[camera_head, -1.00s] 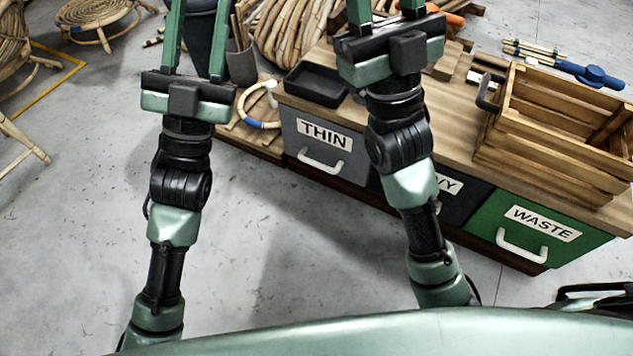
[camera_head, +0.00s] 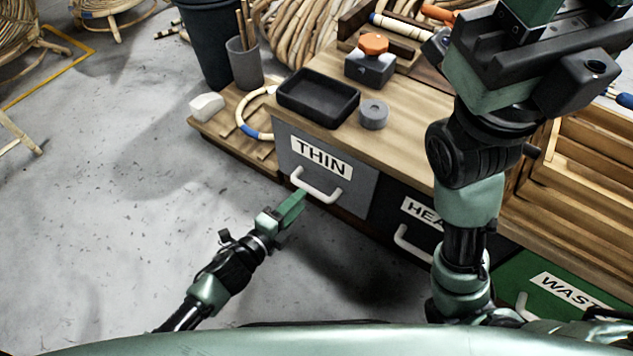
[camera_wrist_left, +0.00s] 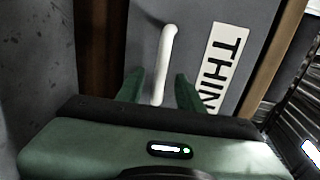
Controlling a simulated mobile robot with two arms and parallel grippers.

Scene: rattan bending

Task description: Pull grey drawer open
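The grey drawer (camera_head: 352,192) labelled THIN has a white bar handle (camera_head: 318,187) and sits flush in the bench front, closed. My left gripper (camera_head: 300,196) is low in front of it, with its fingertips at the handle's left part. In the left wrist view, the two green fingers (camera_wrist_left: 158,92) are apart, one on each side of the white handle (camera_wrist_left: 168,50). I cannot tell whether they touch it. My right gripper (camera_head: 535,12) is raised over the bench at the upper right, its fingertips cut off by the frame.
Right of the grey drawer are a black drawer (camera_head: 401,210) and a green WASTE drawer (camera_head: 529,264). A black tray (camera_head: 318,113) and grey roll (camera_head: 373,114) lie on the bench top. A wooden crate (camera_head: 570,190) stands right.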

